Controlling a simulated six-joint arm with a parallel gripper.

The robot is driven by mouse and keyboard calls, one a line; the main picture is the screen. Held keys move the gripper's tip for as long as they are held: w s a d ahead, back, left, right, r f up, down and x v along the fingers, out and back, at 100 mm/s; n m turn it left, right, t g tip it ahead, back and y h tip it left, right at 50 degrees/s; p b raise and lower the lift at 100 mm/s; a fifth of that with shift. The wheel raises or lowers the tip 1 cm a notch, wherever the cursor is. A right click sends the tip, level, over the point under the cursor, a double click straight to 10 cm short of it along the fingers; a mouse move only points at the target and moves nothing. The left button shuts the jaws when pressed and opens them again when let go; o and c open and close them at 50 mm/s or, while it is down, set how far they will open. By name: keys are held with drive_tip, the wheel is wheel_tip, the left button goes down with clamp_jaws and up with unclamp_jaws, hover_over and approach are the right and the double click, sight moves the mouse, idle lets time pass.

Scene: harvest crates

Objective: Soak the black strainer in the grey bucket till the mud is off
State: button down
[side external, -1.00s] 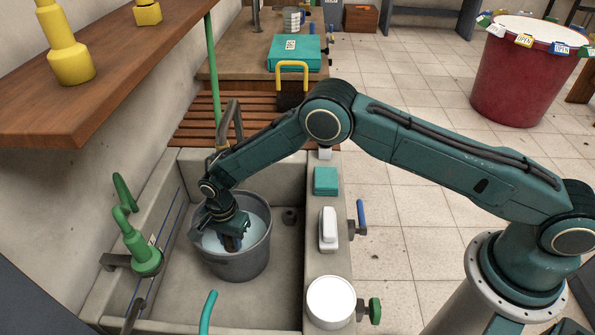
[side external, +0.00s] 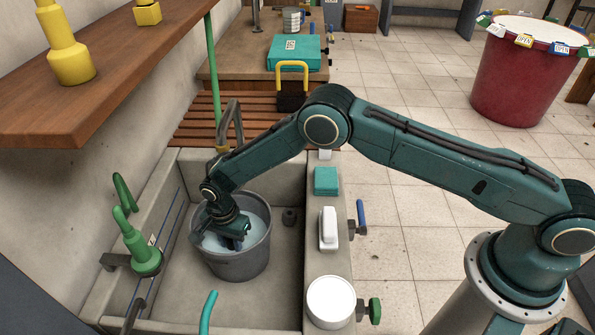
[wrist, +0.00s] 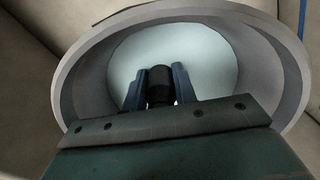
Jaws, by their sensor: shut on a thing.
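The grey bucket (side external: 238,263) stands in the stone sink and holds pale bluish water (side external: 253,222). It also fills much of the wrist view (wrist: 285,75). My gripper (side external: 238,243) reaches down inside the bucket's rim, at or just above the water. In the wrist view my gripper (wrist: 160,88) is shut on a black piece, which I take for part of the black strainer (wrist: 160,84). The rest of the strainer is hidden below the fingers and the water. I cannot see whether there is mud on it.
A wooden shelf (side external: 100,110) overhangs the upper left.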

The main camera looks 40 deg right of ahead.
drive_tip(key=shift+f, duration=0.4)
idle(0.3)
drive_tip(key=c, duration=1)
unclamp_jaws()
drive_tip(key=shift+c, duration=0.2)
wheel_tip(320, 180, up, 13)
drive_tip(key=shift+r, duration=0.4)
drive_tip(key=shift+r, duration=0.1)
